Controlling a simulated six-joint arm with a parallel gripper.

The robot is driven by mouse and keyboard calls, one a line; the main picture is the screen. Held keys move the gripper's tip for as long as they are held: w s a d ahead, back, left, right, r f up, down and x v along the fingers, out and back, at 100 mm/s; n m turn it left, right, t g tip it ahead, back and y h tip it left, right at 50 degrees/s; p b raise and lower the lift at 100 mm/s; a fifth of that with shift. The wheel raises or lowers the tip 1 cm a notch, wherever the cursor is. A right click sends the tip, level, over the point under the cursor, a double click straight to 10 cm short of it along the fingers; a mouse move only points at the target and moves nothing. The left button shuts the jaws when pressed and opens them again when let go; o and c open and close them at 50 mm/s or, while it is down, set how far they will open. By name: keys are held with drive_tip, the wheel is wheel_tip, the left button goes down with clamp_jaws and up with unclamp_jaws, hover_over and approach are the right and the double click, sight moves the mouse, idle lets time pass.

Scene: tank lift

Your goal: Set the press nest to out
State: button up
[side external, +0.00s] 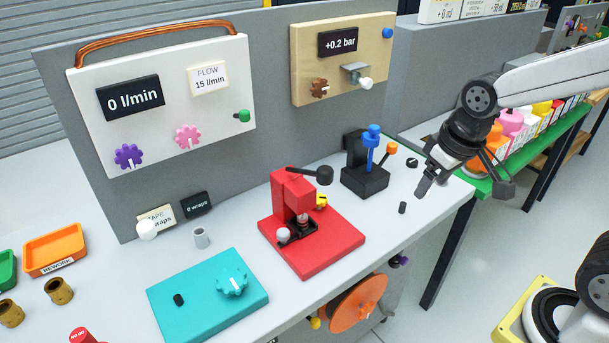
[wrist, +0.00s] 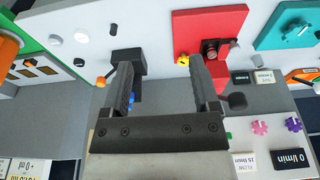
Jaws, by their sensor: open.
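The red press (side external: 325,245) stands on the bench in the middle of the side view, with a black lever arm ending in a dark knob (side external: 324,175). Its nest (side external: 300,236) is a dark piece low on the press, with a pale round knob (side external: 283,235) at its left. A small metal part seems to sit over the nest. The press (wrist: 190,22) also shows at the top of the wrist view, beyond my right-hand finger. My gripper (side external: 464,188) is open and empty, above the bench's right end, apart from the press; it also shows in the wrist view (wrist: 160,64).
A black stand with blue and orange knobs (side external: 366,178) stands between the press and my gripper. A teal box with a dial (side external: 205,300) lies left of the press. A grey panel (side external: 270,120) rises behind. A small black cylinder (side external: 402,208) stands on the bench.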

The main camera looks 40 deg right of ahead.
drive_tip(key=v, duration=0.2)
drive_tip(key=r+n+g+h, duration=0.1)
drive_tip(key=n+g+h, duration=0.2)
drive_tip(key=n+g, duration=0.35)
hover_over(283, 231)
drive_tip(key=w, duration=0.2)
drive_tip(key=n+t, duration=0.1)
drive_tip(key=n, duration=0.1)
wheel_tip(283, 231, down, 13)
drive_tip(key=a, duration=0.2)
drive_tip(key=shift+w+a, duration=0.15)
drive_tip(key=shift+a, duration=0.05)
drive_tip(key=shift+n, duration=0.25)
drive_tip(key=shift+x, duration=3.85)
